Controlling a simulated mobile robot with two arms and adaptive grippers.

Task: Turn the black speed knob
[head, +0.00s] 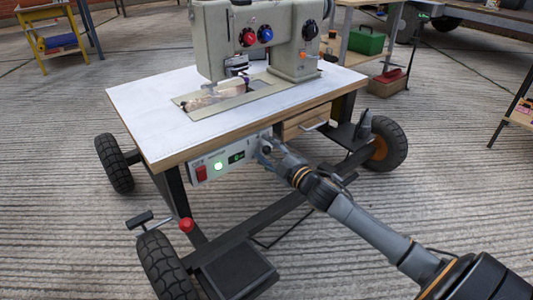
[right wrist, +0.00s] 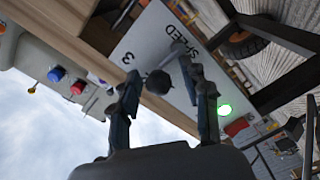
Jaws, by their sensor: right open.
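The black speed knob (right wrist: 158,82) is on a pale control panel marked SPEED and 3 in the right wrist view. The panel (head: 207,164) hangs under the front edge of the sewing table in the head view. My right gripper (head: 266,150) is at the panel's right end. In the right wrist view the open fingers of my right gripper (right wrist: 163,85) stand on either side of the knob. I cannot tell whether they touch it. My left gripper is not in view.
The panel also has a red switch (head: 201,173) and a green light (head: 218,166). A sewing machine (head: 295,50) stands on the white table top (head: 140,105). A wooden drawer (head: 306,122) is right of the panel. Wheels and a foot pedal (head: 237,272) are below.

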